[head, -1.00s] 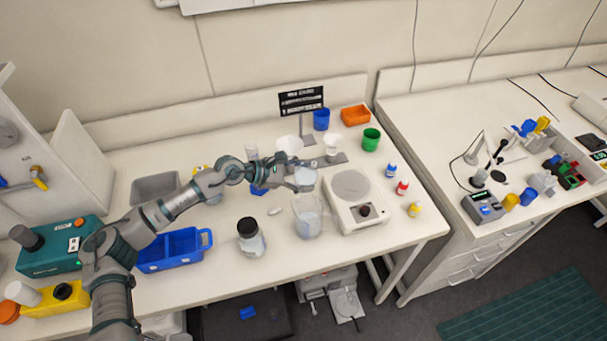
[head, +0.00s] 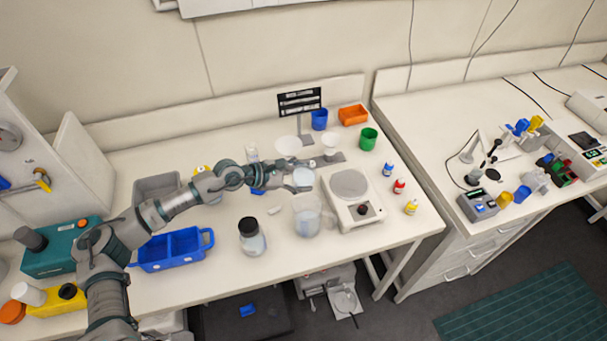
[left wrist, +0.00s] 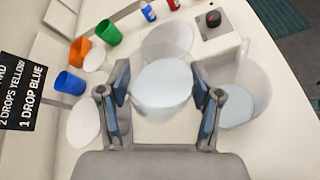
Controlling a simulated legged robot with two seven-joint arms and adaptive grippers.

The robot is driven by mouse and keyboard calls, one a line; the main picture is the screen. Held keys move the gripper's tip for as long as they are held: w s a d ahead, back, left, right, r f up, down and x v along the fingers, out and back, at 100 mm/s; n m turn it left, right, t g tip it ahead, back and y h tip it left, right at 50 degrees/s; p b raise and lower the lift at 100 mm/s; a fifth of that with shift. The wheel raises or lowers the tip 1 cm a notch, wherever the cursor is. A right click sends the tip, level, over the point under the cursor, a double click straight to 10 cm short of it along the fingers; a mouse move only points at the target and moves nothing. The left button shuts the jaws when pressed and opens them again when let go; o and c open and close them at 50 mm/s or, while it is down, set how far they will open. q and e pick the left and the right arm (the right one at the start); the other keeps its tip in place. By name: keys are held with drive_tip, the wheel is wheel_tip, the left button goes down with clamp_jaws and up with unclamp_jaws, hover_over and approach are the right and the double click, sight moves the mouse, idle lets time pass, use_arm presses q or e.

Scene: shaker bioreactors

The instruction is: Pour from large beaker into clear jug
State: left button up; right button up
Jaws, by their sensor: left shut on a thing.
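My left gripper (head: 287,181) is shut on a clear beaker (head: 303,178) with pale contents, held above the bench. In the left wrist view the beaker (left wrist: 160,86) sits between the two fingers of the gripper (left wrist: 163,98). The clear jug (head: 307,216) stands upright on the bench, in front of and just below the beaker, with pale liquid in it. In the left wrist view the jug (left wrist: 243,95) is to the right of the beaker, partly behind a finger. I cannot see any stream between them. My right gripper is not in view.
A white hotplate (head: 357,216) stands right of the jug. A dark-lidded bottle (head: 252,236) stands left of it. A blue tray (head: 172,250), a sign stand (head: 300,101), a green cup (head: 368,138) and small dropper bottles (head: 399,186) are around. The bench front is clear.

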use_arm(q)
drive_tip(key=shift+a, duration=0.55)
drive_tip(key=shift+s+d+r+m+t+p, duration=0.15)
drive_tip(key=shift+d+m+t+p, duration=0.15)
drive_tip(key=shift+d+p, duration=0.15)
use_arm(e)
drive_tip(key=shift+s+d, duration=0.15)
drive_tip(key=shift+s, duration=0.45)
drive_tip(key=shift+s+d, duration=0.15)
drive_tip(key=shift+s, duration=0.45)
use_arm(q)
drive_tip(key=shift+a, duration=0.15)
drive_tip(key=shift+a+p, duration=0.1)
drive_tip(key=shift+p, duration=0.2)
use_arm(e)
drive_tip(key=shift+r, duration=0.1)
use_arm(q)
drive_tip(key=shift+s+a, duration=0.1)
drive_tip(key=shift+m, duration=0.3)
drive_tip(key=shift+s+d+t+p, duration=0.1)
drive_tip(key=shift+d+t+p, duration=0.1)
drive_tip(key=shift+t+p, duration=0.15)
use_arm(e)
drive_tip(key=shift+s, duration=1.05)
